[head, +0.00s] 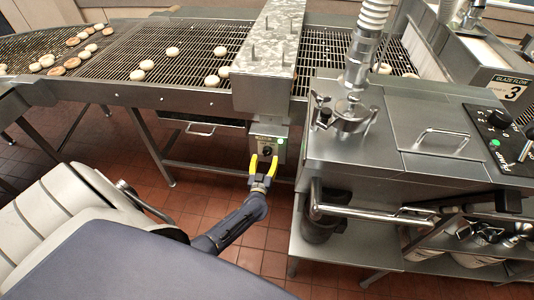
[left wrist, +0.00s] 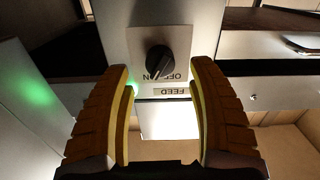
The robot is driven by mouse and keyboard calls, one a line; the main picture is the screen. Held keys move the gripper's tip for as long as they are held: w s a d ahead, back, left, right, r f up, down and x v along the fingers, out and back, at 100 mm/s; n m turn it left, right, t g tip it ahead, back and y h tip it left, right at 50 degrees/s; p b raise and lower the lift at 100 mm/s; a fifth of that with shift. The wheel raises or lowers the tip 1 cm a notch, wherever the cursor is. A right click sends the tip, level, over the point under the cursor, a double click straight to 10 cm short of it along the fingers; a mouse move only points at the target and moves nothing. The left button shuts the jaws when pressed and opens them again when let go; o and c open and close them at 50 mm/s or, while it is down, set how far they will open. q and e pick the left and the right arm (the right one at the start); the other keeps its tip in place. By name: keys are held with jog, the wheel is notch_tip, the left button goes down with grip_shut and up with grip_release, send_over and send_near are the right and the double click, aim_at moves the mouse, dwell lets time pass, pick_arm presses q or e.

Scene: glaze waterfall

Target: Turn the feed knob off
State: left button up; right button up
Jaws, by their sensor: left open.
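The feed knob (left wrist: 160,61) is black and sits on a light panel with ON and OFF lettering and a FEED label (left wrist: 172,91), upside down in the left wrist view. In the head view the knob (head: 267,151) is on a small control box (head: 268,143) below the conveyor hood, with a green light beside it. My left gripper (head: 263,167) has yellow fingers and is open just in front of the knob. In the left wrist view its fingertips (left wrist: 160,75) stand on either side of the knob, apart from it. The right gripper is not seen.
A wire conveyor (head: 120,65) carries several donuts. A steel hood (head: 268,60) stands over it. A glaze machine (head: 400,130) with a horizontal bar handle (head: 370,213) is to the right. Red tiled floor (head: 200,195) is open below.

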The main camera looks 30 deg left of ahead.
aim_at(267, 155)
pick_arm(q)
jog(key=shift+x, duration=2.3)
jog(key=shift+c, duration=0.5)
grip_shut()
jog(key=n, duration=0.5)
jog(key=shift+n, duration=0.4)
jog(key=n, duration=0.5)
jog(key=shift+n, duration=0.7)
